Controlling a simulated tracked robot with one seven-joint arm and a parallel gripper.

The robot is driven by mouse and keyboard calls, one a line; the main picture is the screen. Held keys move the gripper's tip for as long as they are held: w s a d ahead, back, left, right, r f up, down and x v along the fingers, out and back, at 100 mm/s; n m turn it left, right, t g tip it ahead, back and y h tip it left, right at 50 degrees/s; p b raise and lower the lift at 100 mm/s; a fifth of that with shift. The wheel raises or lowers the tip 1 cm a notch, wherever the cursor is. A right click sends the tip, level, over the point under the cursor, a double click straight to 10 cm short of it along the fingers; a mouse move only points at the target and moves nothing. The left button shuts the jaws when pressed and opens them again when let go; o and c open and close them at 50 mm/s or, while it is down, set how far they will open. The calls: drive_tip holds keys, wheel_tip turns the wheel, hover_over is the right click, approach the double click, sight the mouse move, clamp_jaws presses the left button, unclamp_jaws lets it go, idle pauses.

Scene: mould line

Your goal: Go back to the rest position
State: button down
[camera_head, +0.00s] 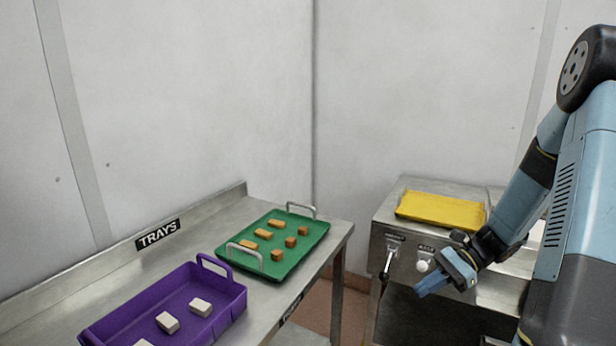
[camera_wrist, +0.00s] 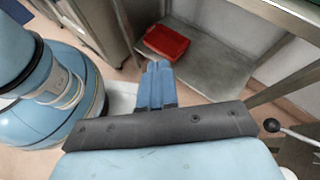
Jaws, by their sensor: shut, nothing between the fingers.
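My gripper (camera_head: 432,285) hangs at the right in the head view, in front of the steel machine with the yellow tray on top. Its blue fingers point down and to the left. In the wrist view my gripper (camera_wrist: 159,66) shows its two blue fingers side by side, touching, with nothing between them. It appears apart from everything around it.
A steel table (camera_head: 318,275) bears a green tray (camera_head: 250,238) with several orange-brown pieces and a purple tray (camera_head: 238,302) with white blocks. The machine (camera_head: 390,222) carries a yellow tray (camera_head: 440,207) and a lever (camera_head: 387,265). A red tray (camera_wrist: 166,41) lies on a low shelf.

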drive_tip(key=s+a+r+n+t+h, duration=0.2)
drive_tip(key=s+r+n+t+h, duration=0.2)
drive_tip(key=r, duration=0.8)
drive_tip(key=s+a+r+n+t+h, duration=0.2)
drive_tip(key=s+r+n+t+h, duration=0.2)
drive_tip(key=s+r+n+h, duration=0.4)
drive_tip(key=shift+s+a+r+n, duration=0.35)
drive_tip(key=shift+s+r+n, duration=0.65)
drive_tip(key=shift+s+r, duration=0.9)
